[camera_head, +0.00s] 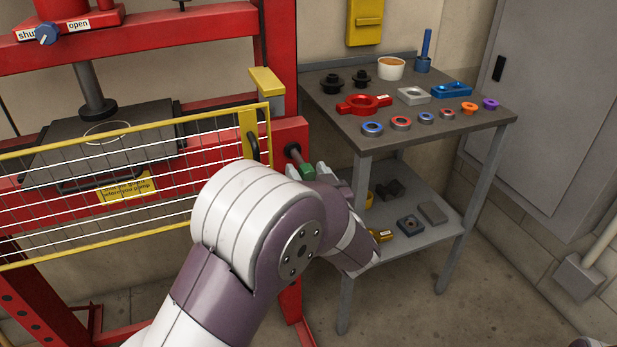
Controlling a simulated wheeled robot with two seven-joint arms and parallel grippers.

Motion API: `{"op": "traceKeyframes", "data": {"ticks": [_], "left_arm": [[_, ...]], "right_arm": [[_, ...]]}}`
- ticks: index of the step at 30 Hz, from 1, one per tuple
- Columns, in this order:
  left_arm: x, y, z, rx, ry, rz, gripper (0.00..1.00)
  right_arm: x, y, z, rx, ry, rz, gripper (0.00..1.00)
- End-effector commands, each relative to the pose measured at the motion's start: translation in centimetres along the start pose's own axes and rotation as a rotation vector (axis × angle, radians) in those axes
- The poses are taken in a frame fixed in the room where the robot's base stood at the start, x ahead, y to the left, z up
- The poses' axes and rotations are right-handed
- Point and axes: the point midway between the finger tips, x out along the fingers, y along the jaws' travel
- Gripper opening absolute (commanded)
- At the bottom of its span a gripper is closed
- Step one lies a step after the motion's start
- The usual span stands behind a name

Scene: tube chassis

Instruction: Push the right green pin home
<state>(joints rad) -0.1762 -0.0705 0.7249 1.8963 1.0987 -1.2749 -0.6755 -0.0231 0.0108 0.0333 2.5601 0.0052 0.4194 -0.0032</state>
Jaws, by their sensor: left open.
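The green pin (307,172) shows at the right side of the red press frame, just below a grey rod end (293,150). My left gripper (308,171) is at the pin, its pale fingertips on either side of the green part. It is open; whether a finger touches the pin I cannot tell. My left arm hides the lower part of the frame, so how far the pin sits in is hidden. My right gripper is not in view.
A yellow-framed mesh guard (130,118) stands left of my arm, before the press bed (75,145). A grey workbench (335,115) with rings and tools stands close on the right. Its lower shelf (435,232) holds several blocks. A grey cabinet (560,90) stands at far right.

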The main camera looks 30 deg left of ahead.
Motion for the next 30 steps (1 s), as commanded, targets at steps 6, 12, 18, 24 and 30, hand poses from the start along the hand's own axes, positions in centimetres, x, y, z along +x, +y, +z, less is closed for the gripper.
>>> {"op": "traceKeyframes", "data": {"ticks": [6,12,18,24,30], "left_arm": [[0.2,0.0,0.0,0.0,0.0,0.0,0.59],[0.2,0.0,0.0,0.0,0.0,0.001,0.16],[0.3,0.0,-0.1,0.0,0.0,0.0,0.0],[2.7,-0.1,-0.2,0.001,0.0,-0.002,0.0],[3.7,0.0,0.0,-0.001,0.001,0.001,0.0]], "right_arm": [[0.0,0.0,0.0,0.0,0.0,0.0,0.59],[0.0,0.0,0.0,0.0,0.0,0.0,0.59],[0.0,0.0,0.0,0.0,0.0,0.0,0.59],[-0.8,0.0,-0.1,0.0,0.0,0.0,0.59],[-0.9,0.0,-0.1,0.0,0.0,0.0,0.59]]}}
